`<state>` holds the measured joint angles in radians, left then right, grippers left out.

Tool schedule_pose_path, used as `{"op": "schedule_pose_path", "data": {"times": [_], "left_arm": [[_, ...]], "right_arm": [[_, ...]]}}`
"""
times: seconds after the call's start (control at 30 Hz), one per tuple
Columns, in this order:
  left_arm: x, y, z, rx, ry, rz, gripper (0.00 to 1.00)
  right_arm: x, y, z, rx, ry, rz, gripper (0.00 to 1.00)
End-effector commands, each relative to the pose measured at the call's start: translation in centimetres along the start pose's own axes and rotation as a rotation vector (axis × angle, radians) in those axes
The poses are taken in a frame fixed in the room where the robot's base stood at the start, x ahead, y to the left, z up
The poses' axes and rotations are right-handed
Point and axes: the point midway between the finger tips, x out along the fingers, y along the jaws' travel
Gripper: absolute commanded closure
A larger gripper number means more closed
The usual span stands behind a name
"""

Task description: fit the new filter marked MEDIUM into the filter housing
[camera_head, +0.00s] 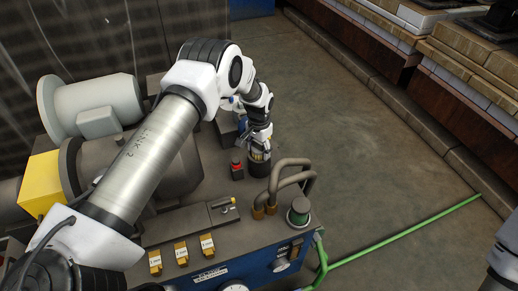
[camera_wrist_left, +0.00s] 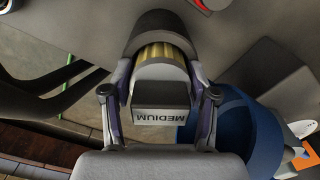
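The new filter (camera_wrist_left: 163,118) shows in the left wrist view with a grey end block marked MEDIUM, upside down in the picture, and yellow pleats beyond it. My left gripper (camera_wrist_left: 161,85) has a finger on each side of the filter and is shut on it. The pleats line up with the mouth of a dark round cylinder (camera_wrist_left: 160,22), which looks like the filter housing; how deep the filter sits is hidden. In the head view my left gripper (camera_head: 258,146) points down at this black cylinder (camera_head: 259,168) on the machine top. My right gripper is out of view.
A red-and-black part (camera_head: 237,166) stands just left of the cylinder. A blue round container (camera_wrist_left: 236,118) is close beside the gripper. Open floor (camera_head: 370,150) lies to the right.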

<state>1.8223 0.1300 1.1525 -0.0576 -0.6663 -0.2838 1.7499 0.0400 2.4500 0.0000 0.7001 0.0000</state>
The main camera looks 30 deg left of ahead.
Motion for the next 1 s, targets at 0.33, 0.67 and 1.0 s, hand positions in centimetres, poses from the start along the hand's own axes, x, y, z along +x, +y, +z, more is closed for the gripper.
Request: {"op": "schedule_pose_path", "data": {"times": [0.33, 0.67, 1.0], "left_arm": [[0.0, 0.0, 0.0, 0.000, -0.001, 0.000, 0.13], [-4.6, 0.0, -0.1, -0.001, 0.004, 0.000, 0.13], [-11.6, 0.0, 0.0, 0.000, 0.000, 0.000, 0.13]], "right_arm": [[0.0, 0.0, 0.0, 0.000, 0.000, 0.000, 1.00], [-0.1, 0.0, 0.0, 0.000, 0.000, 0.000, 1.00], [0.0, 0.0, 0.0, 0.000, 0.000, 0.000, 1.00]]}}
